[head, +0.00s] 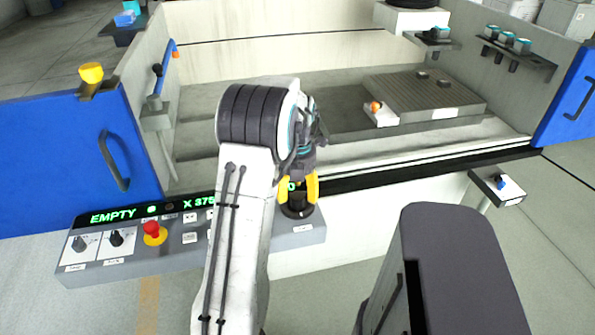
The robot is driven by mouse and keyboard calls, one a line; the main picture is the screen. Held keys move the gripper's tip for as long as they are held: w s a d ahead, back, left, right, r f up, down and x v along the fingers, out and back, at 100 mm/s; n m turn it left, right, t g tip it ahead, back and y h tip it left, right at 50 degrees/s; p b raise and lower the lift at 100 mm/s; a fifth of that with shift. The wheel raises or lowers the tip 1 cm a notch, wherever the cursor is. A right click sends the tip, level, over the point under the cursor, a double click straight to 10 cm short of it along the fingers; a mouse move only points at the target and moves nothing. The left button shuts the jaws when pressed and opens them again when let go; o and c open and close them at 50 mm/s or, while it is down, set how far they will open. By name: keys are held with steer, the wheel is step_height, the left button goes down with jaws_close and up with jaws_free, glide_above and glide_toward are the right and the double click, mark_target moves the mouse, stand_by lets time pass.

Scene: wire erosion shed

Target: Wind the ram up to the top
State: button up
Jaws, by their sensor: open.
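The control panel (180,252) runs along the front of the machine, with a lit green display (113,215) reading "EMPTY" and an X value partly hidden by my arm. A black round knob (297,210) sits at the panel's right end. My gripper (298,190) points down over this knob with its yellow fingers open, one to each side of its upper part. I cannot tell whether they touch it. I cannot make out the ram for certain.
A red stop button (152,229) and two dark rotary switches (115,238) are on the panel's left. A grey plate (425,97) lies in the work tank. Blue doors (70,160) flank the tank. A small shelf (497,187) juts out at right.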

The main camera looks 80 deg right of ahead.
mark_target(298, 196)
step_height(298, 196, up, 9)
steer(key=shift+r, duration=0.15)
stand_by(0.4)
stand_by(0.7)
